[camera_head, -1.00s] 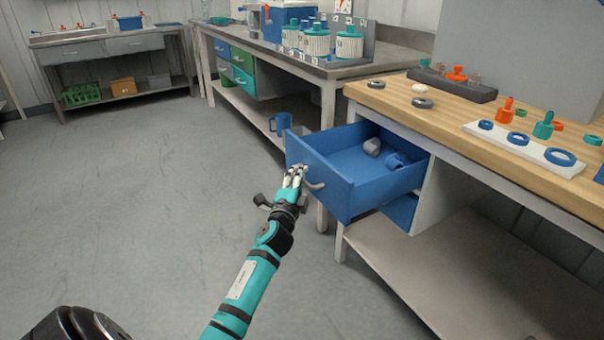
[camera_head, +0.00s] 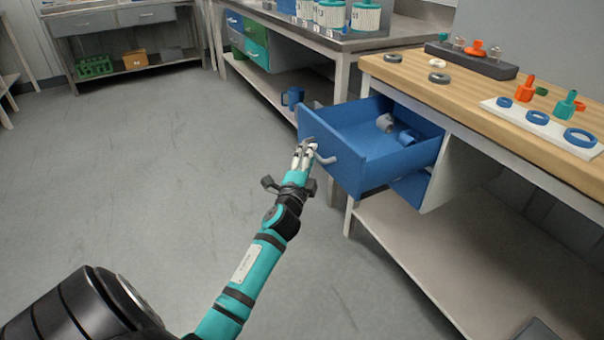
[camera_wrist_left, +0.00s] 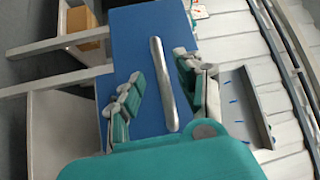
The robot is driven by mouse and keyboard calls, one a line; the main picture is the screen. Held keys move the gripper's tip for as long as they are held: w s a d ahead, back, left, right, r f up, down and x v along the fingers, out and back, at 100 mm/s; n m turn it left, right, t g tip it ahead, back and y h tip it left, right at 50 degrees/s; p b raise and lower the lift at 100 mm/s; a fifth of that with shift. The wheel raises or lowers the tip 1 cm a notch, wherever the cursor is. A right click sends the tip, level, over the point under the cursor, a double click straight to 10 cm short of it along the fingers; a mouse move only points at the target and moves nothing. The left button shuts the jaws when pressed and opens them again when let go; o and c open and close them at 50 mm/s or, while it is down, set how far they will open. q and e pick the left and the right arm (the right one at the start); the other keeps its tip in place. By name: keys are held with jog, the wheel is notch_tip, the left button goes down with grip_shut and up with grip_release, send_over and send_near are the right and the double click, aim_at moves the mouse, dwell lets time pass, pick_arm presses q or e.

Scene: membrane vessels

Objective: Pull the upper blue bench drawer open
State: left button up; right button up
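The upper blue bench drawer (camera_head: 365,178) stands well out from under the wooden-topped bench, with its inside showing. A grey ring-like piece (camera_head: 385,123) and a blue piece (camera_head: 407,137) lie in it. Its pale curved handle (camera_head: 325,158) is on the front panel; in the left wrist view the handle (camera_wrist_left: 160,82) runs between my fingers. My left gripper (camera_head: 303,152) is at the drawer front by the handle. In the left wrist view its fingers (camera_wrist_left: 158,88) are apart, with gaps beside the handle. My right gripper is not in view.
The lower blue drawer (camera_head: 412,187) sits beneath the open one. The wooden bench top (camera_head: 465,100) carries rings, pegs and a white board (camera_head: 540,125). A grey-topped bench (camera_head: 300,30) with jars and a blue mug (camera_head: 291,97) on its shelf stand behind. The floor at left is clear.

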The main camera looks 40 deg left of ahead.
pick_arm(q)
jog(key=v, duration=0.9)
